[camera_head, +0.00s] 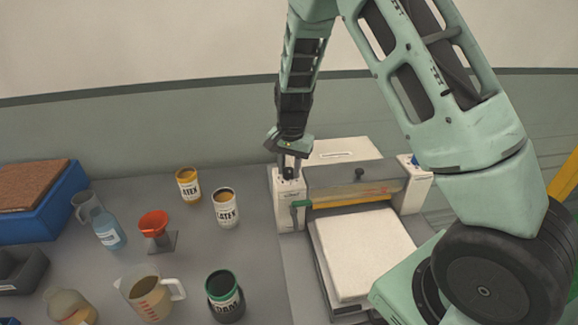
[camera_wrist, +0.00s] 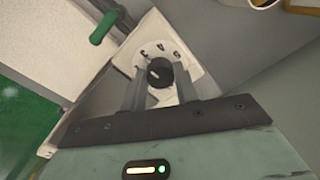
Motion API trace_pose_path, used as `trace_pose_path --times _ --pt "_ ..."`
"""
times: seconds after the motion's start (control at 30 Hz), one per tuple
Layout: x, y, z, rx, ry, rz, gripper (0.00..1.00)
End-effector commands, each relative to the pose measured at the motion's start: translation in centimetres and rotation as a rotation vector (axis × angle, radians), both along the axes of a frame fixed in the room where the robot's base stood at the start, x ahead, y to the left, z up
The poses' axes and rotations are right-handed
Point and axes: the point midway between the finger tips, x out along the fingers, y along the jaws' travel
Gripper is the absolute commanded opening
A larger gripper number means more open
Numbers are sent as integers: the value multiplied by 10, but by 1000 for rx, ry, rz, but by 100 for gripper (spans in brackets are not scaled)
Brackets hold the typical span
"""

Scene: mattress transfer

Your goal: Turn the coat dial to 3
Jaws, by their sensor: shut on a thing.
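The coat dial is a small black knob (camera_wrist: 159,74) with a light pointer mark, on a white panel with printed numbers around it in the wrist view. The numbers 3, 4 and 5 seem to show along its far side; the pointer's exact reading is hard to tell. My gripper (camera_wrist: 160,80) has one finger on each side of the knob and is shut on it. In the head view my gripper (camera_head: 288,172) points down onto the left end housing of the coating machine (camera_head: 286,186), and hides the dial there.
A green handle (camera_head: 299,205) sticks out just beside the dial housing. A white mattress slab (camera_head: 362,252) lies on the machine's bed. Latex cans (camera_head: 226,208), a red funnel (camera_head: 153,223) and jugs (camera_head: 149,296) stand left.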

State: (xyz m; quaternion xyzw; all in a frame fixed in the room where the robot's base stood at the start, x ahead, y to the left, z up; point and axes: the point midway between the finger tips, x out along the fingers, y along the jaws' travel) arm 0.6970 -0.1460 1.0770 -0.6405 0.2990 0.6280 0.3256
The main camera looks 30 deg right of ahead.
Motion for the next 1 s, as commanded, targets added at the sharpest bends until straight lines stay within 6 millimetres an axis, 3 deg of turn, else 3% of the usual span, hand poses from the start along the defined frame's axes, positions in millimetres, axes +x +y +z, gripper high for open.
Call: trace_pose_path --times 0.7,0.73,0.8,1.0 --pt "1 0 1 -1 -4 -71 7" --pt "1 0 1 -1 -4 -71 38" --pt "1 0 1 -1 -4 -71 52" --pt "1 0 1 -1 -2 -70 52"
